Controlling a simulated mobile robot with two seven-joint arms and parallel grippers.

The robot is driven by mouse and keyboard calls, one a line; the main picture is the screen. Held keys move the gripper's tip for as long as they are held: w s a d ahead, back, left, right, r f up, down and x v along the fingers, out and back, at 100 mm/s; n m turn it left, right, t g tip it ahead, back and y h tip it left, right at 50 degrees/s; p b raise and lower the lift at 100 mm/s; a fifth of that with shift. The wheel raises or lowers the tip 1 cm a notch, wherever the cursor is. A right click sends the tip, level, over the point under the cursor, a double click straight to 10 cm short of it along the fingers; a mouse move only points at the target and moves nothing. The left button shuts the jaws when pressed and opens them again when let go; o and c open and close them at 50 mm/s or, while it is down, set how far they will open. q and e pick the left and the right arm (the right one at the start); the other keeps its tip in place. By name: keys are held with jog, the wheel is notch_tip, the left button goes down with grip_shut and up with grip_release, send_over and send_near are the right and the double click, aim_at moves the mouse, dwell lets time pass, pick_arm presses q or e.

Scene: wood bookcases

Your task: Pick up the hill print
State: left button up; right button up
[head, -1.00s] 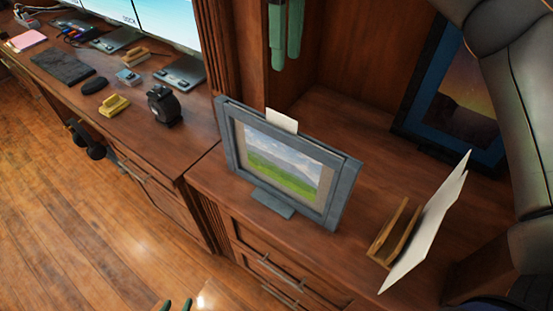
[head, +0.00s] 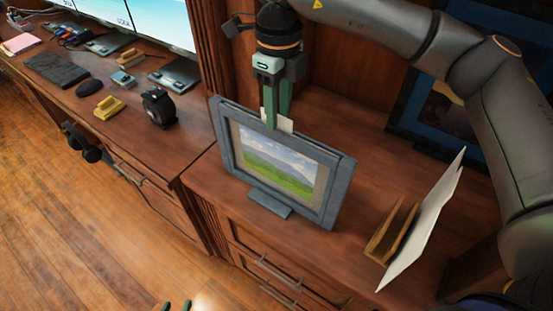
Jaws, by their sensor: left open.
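The hill print (head: 268,160), a picture of green grass, hills and cloudy sky, sits in a grey stand frame (head: 229,158) on the wooden desk. A pale card edge (head: 286,124) sticks up above the frame's top. My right gripper (head: 276,122) points down at this edge. One green finger is in front of the card and the other seems to be behind it. Whether the fingers press on it is unclear. My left gripper (head: 176,305) shows only its green fingertips at the bottom edge, apart and empty.
A wooden holder (head: 388,236) with a white sheet (head: 425,222) stands to the right. A blue-framed picture (head: 411,125) leans behind. A black tape dispenser (head: 158,108) and a yellow block (head: 109,107) are on the left desk.

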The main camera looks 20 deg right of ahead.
grip_shut()
dwell(1.4)
